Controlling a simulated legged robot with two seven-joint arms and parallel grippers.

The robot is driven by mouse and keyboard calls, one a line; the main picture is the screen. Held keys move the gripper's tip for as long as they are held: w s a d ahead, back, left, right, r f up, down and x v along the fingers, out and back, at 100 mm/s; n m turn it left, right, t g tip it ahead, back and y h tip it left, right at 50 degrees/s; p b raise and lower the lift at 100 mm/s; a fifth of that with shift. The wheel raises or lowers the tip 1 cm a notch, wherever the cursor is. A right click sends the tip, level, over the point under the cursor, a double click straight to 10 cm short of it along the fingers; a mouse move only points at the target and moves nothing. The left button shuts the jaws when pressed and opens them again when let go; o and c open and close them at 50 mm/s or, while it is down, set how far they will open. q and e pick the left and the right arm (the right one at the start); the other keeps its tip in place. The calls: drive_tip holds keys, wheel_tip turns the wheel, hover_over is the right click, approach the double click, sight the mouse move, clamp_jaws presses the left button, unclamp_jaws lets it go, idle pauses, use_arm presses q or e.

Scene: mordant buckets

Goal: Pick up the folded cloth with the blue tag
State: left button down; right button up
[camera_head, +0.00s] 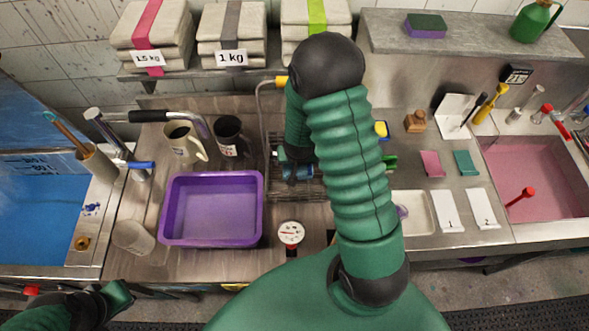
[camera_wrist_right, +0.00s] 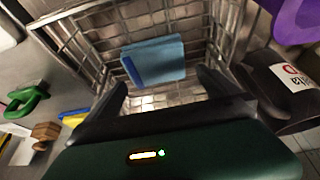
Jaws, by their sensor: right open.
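The folded cloth (camera_wrist_right: 158,62) is light blue with a darker blue strip, likely the tag, along its left side in the right wrist view. It lies in a wire rack (camera_wrist_right: 72,42). My right gripper (camera_wrist_right: 163,90) is open, its two dark fingers apart, with the cloth beyond the fingertips and no visible contact. In the head view the right gripper (camera_head: 296,165) is over the rack, and my arm hides much of both; a bit of blue shows there. My left gripper (camera_head: 117,297) is low at the left front, away from the cloth; its jaws are unclear.
A purple basin (camera_head: 212,238) and two mugs, one cream (camera_head: 182,146) and one dark (camera_head: 228,134), stand left of the rack.

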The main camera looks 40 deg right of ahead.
sight(298, 168)
drive_tip(key=f, duration=0.1)
drive_tip(key=d+f, duration=0.1)
drive_tip(key=f, duration=0.1)
drive_tip(key=d+f, duration=0.1)
drive_tip(key=shift+w+d+f+p, duration=0.2)
drive_tip(key=shift+d+f+p, duration=0.1)
drive_tip(key=shift+p, duration=0.1)
drive_tip(key=shift+a+f, duration=0.15)
drive_tip(key=shift+f, duration=0.1)
drive_tip(key=shift+a, duration=0.35)
drive_tip(key=shift+w+a+r, duration=0.15)
drive_tip(key=shift+a+r, duration=0.1)
drive_tip(key=shift+a, duration=0.4)
drive_tip(key=shift+c, duration=0.6)
drive_tip(key=shift+a, duration=0.15)
drive_tip(key=shift+c, duration=2.4)
use_arm(q)
drive_tip(key=shift+s+d+r, duration=0.3)
drive_tip(key=shift+d+r, duration=0.4)
use_arm(e)
drive_tip(key=shift+s+d+f, duration=0.15)
drive_tip(key=shift+s+d, duration=0.05)
drive_tip(key=shift+d, duration=0.5)
drive_tip(key=c, duration=0.8)
